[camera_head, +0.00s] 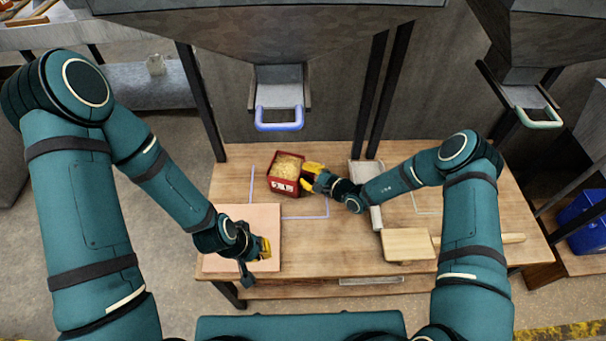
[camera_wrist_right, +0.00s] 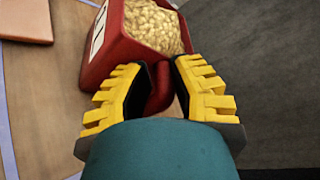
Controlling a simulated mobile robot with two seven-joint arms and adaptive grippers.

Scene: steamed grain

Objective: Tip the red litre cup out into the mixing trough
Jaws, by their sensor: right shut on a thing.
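The red litre cup (camera_head: 284,186) is full of pale grain and looks upright, on or just above the table's back left part. It also shows in the right wrist view (camera_wrist_right: 101,60), with its red handle between the yellow fingers. My right gripper (camera_head: 309,178) is shut on that handle, at the cup's right side. My left gripper (camera_head: 264,248) is over the pinkish board; its finger gap is too small to tell. A grey metal container (camera_head: 365,172), perhaps the mixing trough, is partly hidden behind my right forearm.
The wooden table (camera_head: 330,258) is clear in the front middle. The pinkish board (camera_head: 230,262) lies at its left and a wooden paddle or board (camera_head: 408,245) at right. A chute with a purple handle (camera_head: 279,126) hangs behind the cup, and another has a green handle (camera_head: 540,124).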

